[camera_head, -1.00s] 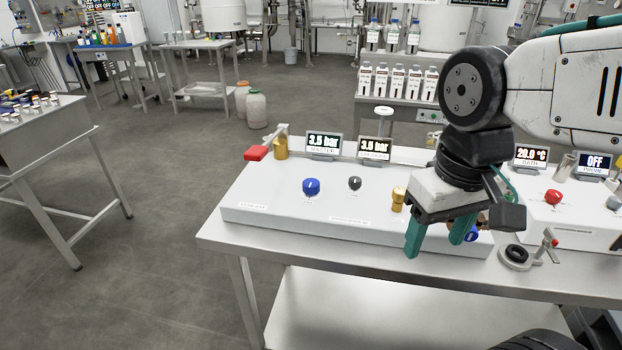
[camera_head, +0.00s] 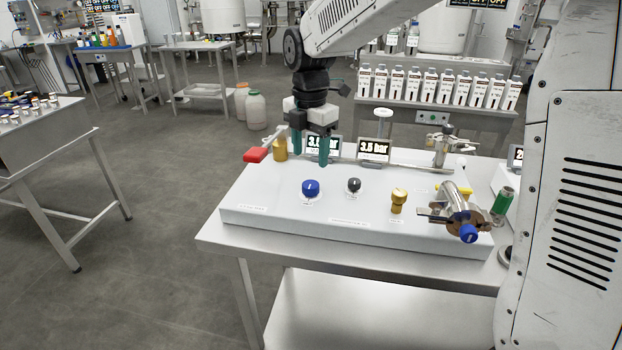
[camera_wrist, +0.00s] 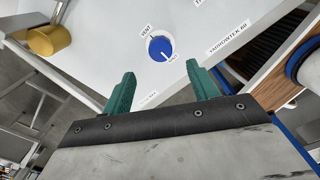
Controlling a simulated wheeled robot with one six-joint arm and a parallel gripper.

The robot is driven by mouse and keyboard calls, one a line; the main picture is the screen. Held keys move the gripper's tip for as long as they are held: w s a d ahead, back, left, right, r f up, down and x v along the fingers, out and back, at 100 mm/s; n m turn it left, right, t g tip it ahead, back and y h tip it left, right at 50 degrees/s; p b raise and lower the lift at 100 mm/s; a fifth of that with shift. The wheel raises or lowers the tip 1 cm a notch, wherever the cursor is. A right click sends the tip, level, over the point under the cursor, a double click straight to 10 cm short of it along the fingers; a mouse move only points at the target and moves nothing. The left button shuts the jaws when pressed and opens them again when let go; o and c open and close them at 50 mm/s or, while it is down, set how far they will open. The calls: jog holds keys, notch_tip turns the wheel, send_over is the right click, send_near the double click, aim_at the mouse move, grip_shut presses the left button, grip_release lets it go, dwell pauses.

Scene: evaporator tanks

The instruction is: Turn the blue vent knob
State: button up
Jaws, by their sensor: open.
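The blue vent knob (camera_head: 310,187) sits on the left part of the white panel, with a white pointer line on its top. In the wrist view the blue knob (camera_wrist: 160,48) lies beyond the fingertips, between their lines, beside a printed VENT label. My gripper (camera_head: 310,157) is open and empty, its two green fingers pointing down above the panel's back, behind the knob and in front of the left pressure display. In the wrist view my gripper's fingers (camera_wrist: 162,78) are spread apart and do not touch the knob.
A black knob (camera_head: 354,185) and a brass knob (camera_head: 399,200) stand to the right. A red-handled brass valve (camera_head: 280,149) is close left of the fingers. The left display (camera_head: 323,146) reads 3.5 bar.

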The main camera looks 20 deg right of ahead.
aim_at(311, 184)
jog(key=shift+f+n, duration=0.1)
jog(key=shift+n, duration=0.3)
jog(key=shift+f, duration=0.25)
notch_tip(311, 184, down, 7)
jog(key=shift+f, duration=0.15)
jog(key=c, duration=1)
